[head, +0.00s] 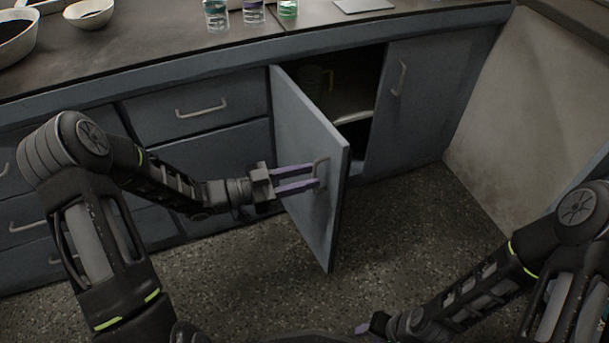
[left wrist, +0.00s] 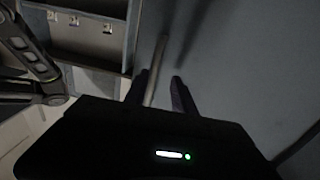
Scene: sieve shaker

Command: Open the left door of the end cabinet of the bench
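The left door (head: 312,150) of the end cabinet is swung well open, sticking out from the bench toward me. Its bar handle (head: 321,175) is on the door's outer face near the free edge. My left gripper (head: 316,175) is at this handle, its two purple fingers apart. In the left wrist view the handle bar (left wrist: 155,70) runs between the fingertips, closer to the left finger, with a gap to the right one. My right gripper (head: 366,328) is low at the bottom edge, away from the cabinet; its fingers are mostly hidden.
The cabinet's right door (head: 420,95) is closed. Inside the opening, a shelf (head: 350,105) and a dim object show. Drawers (head: 200,108) lie left of the cabinet. Jars (head: 253,10) and bowls (head: 90,14) stand on the benchtop. A pale panel (head: 525,110) stands at right. The floor in front is clear.

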